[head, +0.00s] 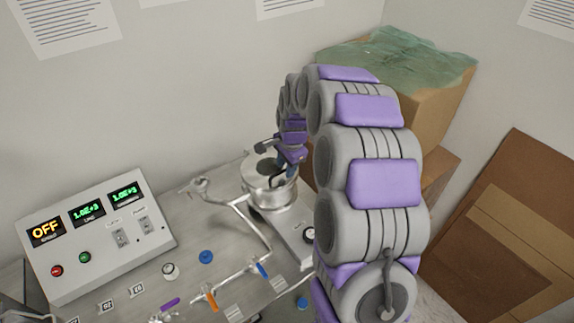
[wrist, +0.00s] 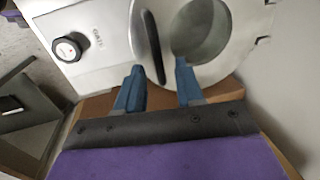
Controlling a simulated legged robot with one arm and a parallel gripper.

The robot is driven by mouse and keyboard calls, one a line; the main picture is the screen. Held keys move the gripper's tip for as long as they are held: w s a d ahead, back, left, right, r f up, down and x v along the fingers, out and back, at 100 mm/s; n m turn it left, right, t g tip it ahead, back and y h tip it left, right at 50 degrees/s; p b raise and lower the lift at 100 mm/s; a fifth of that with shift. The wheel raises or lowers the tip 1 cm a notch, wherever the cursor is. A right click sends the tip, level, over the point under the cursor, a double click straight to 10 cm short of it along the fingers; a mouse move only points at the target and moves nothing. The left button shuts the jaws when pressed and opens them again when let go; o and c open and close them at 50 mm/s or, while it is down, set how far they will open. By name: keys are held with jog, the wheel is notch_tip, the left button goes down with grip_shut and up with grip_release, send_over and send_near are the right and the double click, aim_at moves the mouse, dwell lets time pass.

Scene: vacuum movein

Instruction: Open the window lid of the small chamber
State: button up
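The small chamber (head: 270,193) is a metal cylinder on the right part of the bench. Its top has a round window (wrist: 203,32), and a dark curved handle (wrist: 153,48) shows beside it in the wrist view. My gripper (wrist: 158,76) is at the chamber's near side in the wrist view, its two blue fingers apart. The handle's lower end lies between the fingertips, with no clear contact. In the head view my arm and gripper (head: 287,172) cover part of the chamber top. I cannot tell whether the lid is raised.
A control box (head: 98,235) with an OFF display stands at the left. Metal pipes (head: 240,205) and small coloured valve handles (head: 211,299) lie left of the chamber. A black knob (wrist: 67,49) sits beside the chamber. Cardboard boxes (head: 425,95) stand behind and right of my arm.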

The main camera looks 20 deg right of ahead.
jog(key=shift+a, duration=0.35)
jog(key=shift+d, duration=0.55)
jog(key=c, duration=0.6)
grip_shut()
jog(key=shift+a, duration=0.1)
jog(key=shift+a, duration=0.1)
